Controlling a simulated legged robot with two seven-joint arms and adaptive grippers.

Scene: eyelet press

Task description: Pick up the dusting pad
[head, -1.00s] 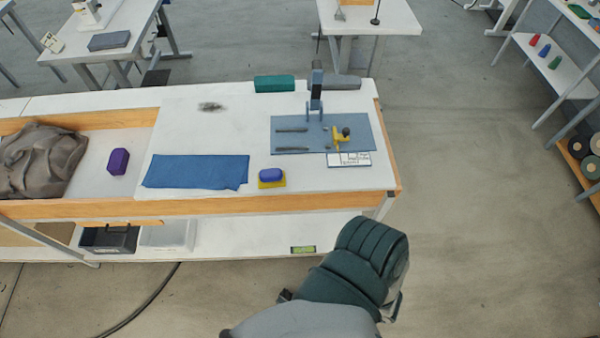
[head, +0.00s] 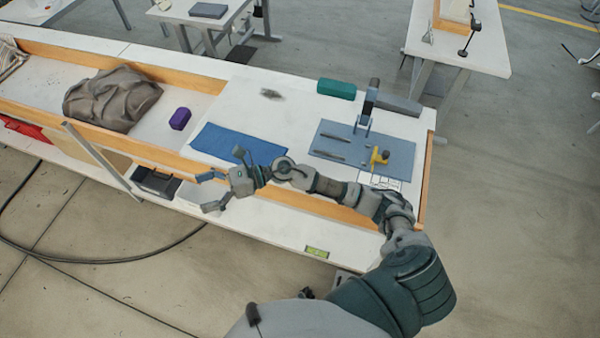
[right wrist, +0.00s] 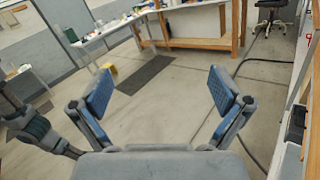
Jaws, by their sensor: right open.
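My right gripper (head: 208,192) is over the front edge of the workbench, left of its middle. It is open and empty, with its two blue-padded fingers spread apart in the right wrist view (right wrist: 163,93). The blue pad on a yellow base, seen earlier to the right of the blue cloth (head: 238,146), is hidden now behind my right arm. I take it to be the dusting pad. The right wrist view shows floor between the fingers and no pad. My left gripper is not in view.
On the bench are a dark smudge (head: 271,94), a purple block (head: 180,118), a teal block (head: 336,89), a grey bag (head: 112,98) and a blue-grey mat (head: 335,150) with the press (head: 366,108). A wooden rail (head: 345,213) runs along the front edge.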

